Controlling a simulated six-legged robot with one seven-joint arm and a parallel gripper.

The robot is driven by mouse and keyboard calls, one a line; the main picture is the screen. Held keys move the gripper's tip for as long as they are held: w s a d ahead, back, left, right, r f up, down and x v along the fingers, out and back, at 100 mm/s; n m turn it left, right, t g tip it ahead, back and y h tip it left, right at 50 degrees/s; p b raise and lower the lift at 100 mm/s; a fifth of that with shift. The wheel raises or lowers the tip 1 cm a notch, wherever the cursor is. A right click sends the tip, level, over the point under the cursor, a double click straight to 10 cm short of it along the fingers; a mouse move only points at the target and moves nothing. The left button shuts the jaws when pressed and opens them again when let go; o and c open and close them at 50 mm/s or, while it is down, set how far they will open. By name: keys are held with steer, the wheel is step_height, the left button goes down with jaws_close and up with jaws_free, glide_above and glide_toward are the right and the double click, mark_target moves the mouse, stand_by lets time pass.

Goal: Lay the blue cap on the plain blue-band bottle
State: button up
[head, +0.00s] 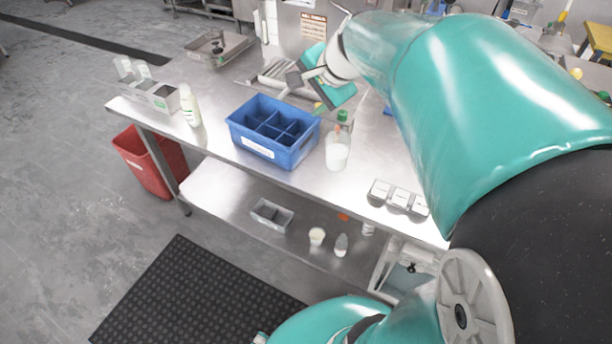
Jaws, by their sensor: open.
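My gripper (302,92) is above the far side of the bench, behind the blue divided crate (258,145), with its fingers apart. Its fingertips are small and partly hidden by the hand. I cannot make out the blue cap for certain. A white bottle (190,106) stands upright at the left of the bench, left of the crate. A white container (337,155) with something orange at its top stands right of the crate, with a green-topped bottle (343,119) behind it. No blue band is legible on any bottle.
A grey bin (163,98) holding clear items stands at the left end. A metal tray (218,53) lies at the back. Several small grey boxes (398,200) line the front right edge. A lower shelf holds cups and a grey box (272,214). My arm hides the bench's right side.

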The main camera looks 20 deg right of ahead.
steer(key=s+a+f+n+h, duration=0.1)
steer(key=s+a+n, duration=0.3)
steer(key=s, duration=0.5)
steer(key=s+a+f+n+g+h, duration=0.1)
steer(key=s+a+n, duration=0.3)
steer(key=s+n, duration=0.5)
steer(key=shift+s+a+f+n+g, duration=0.3)
steer(key=shift+s+a+f, duration=0.05)
steer(key=shift+s+a, duration=0.05)
steer(key=c, duration=0.4)
steer(key=shift+w, duration=0.1)
steer(key=shift+c, duration=0.2)
steer(key=shift+a, duration=0.15)
